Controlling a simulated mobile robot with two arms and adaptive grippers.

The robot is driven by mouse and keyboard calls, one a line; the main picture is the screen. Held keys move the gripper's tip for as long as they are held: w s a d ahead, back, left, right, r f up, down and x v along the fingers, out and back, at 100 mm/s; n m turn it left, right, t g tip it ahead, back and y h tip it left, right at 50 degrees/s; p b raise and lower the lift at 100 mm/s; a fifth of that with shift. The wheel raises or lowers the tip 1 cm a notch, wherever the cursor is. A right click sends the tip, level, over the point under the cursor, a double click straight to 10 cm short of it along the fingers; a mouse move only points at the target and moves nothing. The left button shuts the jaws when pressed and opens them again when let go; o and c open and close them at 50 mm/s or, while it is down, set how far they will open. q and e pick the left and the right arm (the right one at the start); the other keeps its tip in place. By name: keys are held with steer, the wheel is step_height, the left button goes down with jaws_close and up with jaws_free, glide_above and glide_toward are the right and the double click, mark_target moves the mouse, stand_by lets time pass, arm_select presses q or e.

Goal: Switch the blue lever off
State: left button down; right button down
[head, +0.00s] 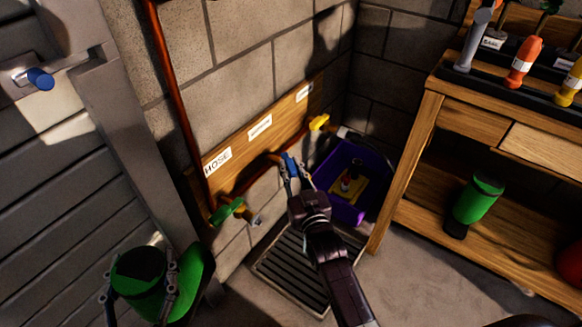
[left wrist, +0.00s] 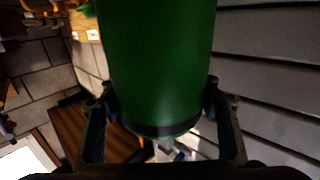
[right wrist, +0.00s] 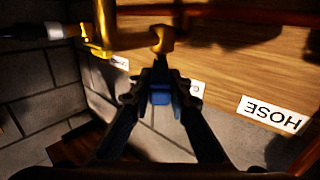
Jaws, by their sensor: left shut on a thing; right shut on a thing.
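The blue lever (head: 289,160) is in the middle of a row of pipe taps below a labelled wooden board (head: 236,160). My right gripper (head: 293,174) is shut on it, and the fingers partly hide it. In the right wrist view the blue lever (right wrist: 161,96) shows between the fingers, under a brass fitting (right wrist: 161,40). My left gripper (head: 138,284) is shut on a green cylinder with a black end (head: 140,262), away from the taps at lower left. The green cylinder (left wrist: 158,60) fills the middle of the left wrist view.
A green lever (head: 229,210) is to the left of the blue one, and a yellow lever (head: 319,122) to its right. A purple bin (head: 375,180) and floor grate (head: 275,268) lie below.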

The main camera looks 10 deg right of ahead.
steer(key=c, duration=1.8)
jaws_free()
steer(key=s, duration=1.2)
steer(key=shift+d, duration=0.45)
